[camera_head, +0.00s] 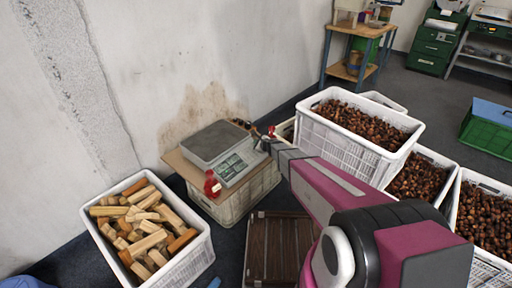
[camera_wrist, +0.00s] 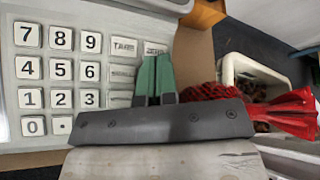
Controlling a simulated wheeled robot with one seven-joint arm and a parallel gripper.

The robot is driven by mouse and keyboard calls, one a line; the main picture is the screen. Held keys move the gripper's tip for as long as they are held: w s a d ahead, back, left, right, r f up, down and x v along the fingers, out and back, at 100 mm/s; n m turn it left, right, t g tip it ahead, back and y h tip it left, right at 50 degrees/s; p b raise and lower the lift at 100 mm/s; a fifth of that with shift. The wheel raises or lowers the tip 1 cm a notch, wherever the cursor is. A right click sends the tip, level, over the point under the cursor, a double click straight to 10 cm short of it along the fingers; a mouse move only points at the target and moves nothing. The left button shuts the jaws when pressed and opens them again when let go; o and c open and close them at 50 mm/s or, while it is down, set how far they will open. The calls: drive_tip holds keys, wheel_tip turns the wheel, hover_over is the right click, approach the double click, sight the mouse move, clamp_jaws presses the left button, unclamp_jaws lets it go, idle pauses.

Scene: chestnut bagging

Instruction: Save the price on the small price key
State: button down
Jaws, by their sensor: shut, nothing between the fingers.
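The scale (camera_head: 212,143) stands on a board over a crate by the wall, with its keypad (camera_head: 233,167) facing the front right. In the wrist view the keypad (camera_wrist: 75,75) shows number keys, a TARE key (camera_wrist: 124,46) and a ZERO key (camera_wrist: 155,48). Wider grey keys (camera_wrist: 122,72) lie below TARE; their labels are too small to read, so I cannot tell which is the small price key. My gripper (camera_wrist: 154,62) is shut and empty, its green fingertips over the right key column just below ZERO, hiding keys there. I cannot tell whether they touch.
Red netting (camera_wrist: 285,112) lies right of my gripper, beside an open crate (camera_wrist: 240,62). A red item (camera_head: 212,186) hangs at the scale's front left. A crate of wood blocks (camera_head: 203,245) stands left; chestnut crates (camera_head: 340,143) stand right. A slatted wooden crate (camera_head: 258,250) lies in front.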

drive_tip(key=shift+a+f, duration=0.1)
drive_tip(key=shift+f, duration=0.2)
drive_tip(key=shift+r, duration=0.2)
idle(0.4)
drive_tip(key=shift+s+d+r, duration=0.1)
drive_tip(key=shift+d+r, duration=0.1)
drive_tip(key=shift+r, duration=0.35)
drive_tip(key=shift+s+d+r, duration=0.15)
drive_tip(key=shift+d+r, duration=0.05)
drive_tip(key=shift+r, duration=0.6)
drive_tip(key=shift+s+d+r, duration=0.15)
drive_tip(key=shift+d+r, duration=0.1)
drive_tip(key=shift+r, duration=0.55)
drive_tip(key=shift+s+d+r, duration=0.15)
drive_tip(key=shift+d+r, duration=0.05)
drive_tip(key=shift+r, duration=0.6)
idle(0.8)
